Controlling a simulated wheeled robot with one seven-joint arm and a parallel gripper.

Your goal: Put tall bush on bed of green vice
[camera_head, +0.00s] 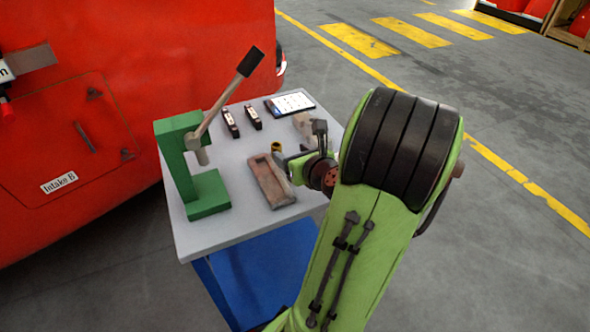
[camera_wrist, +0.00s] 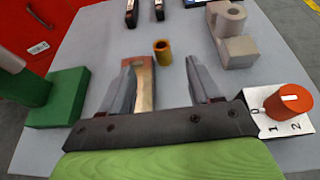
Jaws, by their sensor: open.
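The tall bush seems to be the brass-yellow hollow cylinder (camera_head: 276,147) standing on the grey table; it also shows in the wrist view (camera_wrist: 163,51), just beyond my fingertips. The green vice (camera_head: 176,160) is a C-shaped press with a long black-handled lever at the table's left. Its flat green bed (camera_head: 208,198) is bare, and a corner of it shows in the wrist view (camera_wrist: 62,92). My gripper (camera_wrist: 161,66) is open and low over the table, with nothing held. Its fingers straddle part of a brown tray-like block. The bush stands beyond the gap, apart from both fingers.
The brown block (camera_head: 264,178) lies right of the vice bed. A grey block with a cylinder (camera_wrist: 232,45) stands right of the bush. Two dark items (camera_head: 231,123) and a tablet (camera_head: 290,103) lie at the back. A red knob (camera_wrist: 289,99) is close right of my gripper.

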